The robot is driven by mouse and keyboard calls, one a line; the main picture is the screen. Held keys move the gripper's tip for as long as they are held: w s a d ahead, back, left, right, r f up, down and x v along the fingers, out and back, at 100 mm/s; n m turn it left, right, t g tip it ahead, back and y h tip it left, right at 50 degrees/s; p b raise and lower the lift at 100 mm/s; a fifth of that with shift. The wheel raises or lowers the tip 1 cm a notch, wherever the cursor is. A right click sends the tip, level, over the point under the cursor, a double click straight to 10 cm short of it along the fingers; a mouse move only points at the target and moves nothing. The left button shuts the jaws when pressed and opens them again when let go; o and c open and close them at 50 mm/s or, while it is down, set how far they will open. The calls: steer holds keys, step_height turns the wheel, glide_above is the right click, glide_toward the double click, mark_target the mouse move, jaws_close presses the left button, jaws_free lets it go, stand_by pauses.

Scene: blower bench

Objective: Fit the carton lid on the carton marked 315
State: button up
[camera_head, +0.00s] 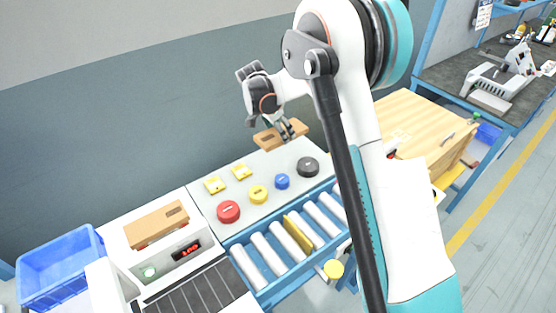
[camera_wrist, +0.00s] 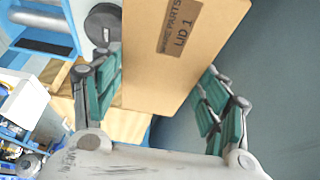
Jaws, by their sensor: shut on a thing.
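My gripper (camera_head: 286,131) is shut on a brown cardboard lid (camera_head: 267,140) above the back of the light panel. In the wrist view the lid (camera_wrist: 165,72) sits between the green-padded fingers (camera_wrist: 160,75), and its dark label reads "PARTS LID 1". A brown carton (camera_head: 152,228) with a dark patch on top rests on the white scale unit at the left. No 315 mark is readable on it, and I cannot tell whether its top is open.
The scale unit has a red display (camera_head: 187,251). Coloured round weights, including a red one (camera_head: 228,211), and yellow blocks stand on the panel. A roller conveyor (camera_head: 280,245) runs in front. A blue crate (camera_head: 62,267) is at far left and a wooden box (camera_head: 420,125) at right.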

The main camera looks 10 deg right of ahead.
mark_target(283, 160)
step_height(283, 160, down, 12)
steer(key=b, duration=0.2)
steer(key=shift+b, duration=0.35)
steer(key=shift+f, duration=0.15)
steer(key=o, duration=1)
